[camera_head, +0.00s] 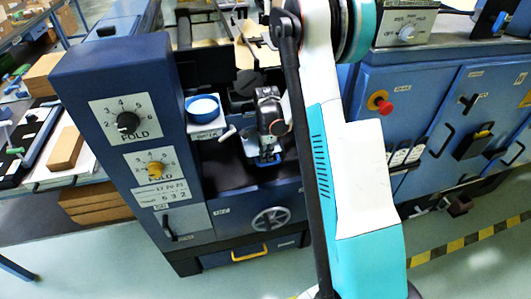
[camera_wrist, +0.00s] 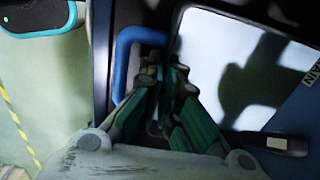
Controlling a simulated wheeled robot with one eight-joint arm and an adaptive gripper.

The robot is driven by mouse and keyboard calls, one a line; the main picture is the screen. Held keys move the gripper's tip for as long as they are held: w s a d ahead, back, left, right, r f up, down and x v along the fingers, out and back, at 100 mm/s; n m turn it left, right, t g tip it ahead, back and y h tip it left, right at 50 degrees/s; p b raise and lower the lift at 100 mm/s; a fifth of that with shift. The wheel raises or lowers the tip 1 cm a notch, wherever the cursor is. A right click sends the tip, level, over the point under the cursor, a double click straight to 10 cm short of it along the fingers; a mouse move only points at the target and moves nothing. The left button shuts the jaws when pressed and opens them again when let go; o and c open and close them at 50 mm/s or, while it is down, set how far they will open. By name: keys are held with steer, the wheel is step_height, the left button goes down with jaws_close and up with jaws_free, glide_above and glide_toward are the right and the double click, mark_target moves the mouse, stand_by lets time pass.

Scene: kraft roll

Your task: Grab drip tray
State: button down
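The drip tray (camera_wrist: 215,55) shows in the wrist view as a pale flat surface with a dark shadow across it. Its blue loop handle (camera_wrist: 121,72) stands at its left side. My gripper (camera_wrist: 165,78) reaches down beside the handle, and its fingers hide part of it. A narrow gap shows between the fingertips, and I see nothing clearly held there. In the head view my gripper (camera_head: 268,152) is low over the machine's front recess, and the blue handle (camera_head: 268,161) shows just below it. I cannot tell whether fingers and handle touch.
A blue cabinet with FOLD dials (camera_head: 128,122) stands left of the recess. A blue round cup (camera_head: 203,108) sits on a small white stand behind and left of my gripper. A handwheel (camera_head: 270,220) is on the front panel below. A DRAIN label (camera_wrist: 312,73) lies right of the tray.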

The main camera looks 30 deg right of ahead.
steer(key=s+a+p, duration=0.1)
steer(key=s+a, duration=0.1)
steer(key=s, duration=0.6)
steer(key=s+a+p, duration=0.1)
steer(key=s+a, duration=0.1)
steer(key=s, duration=0.6)
steer(key=shift+a, duration=0.3)
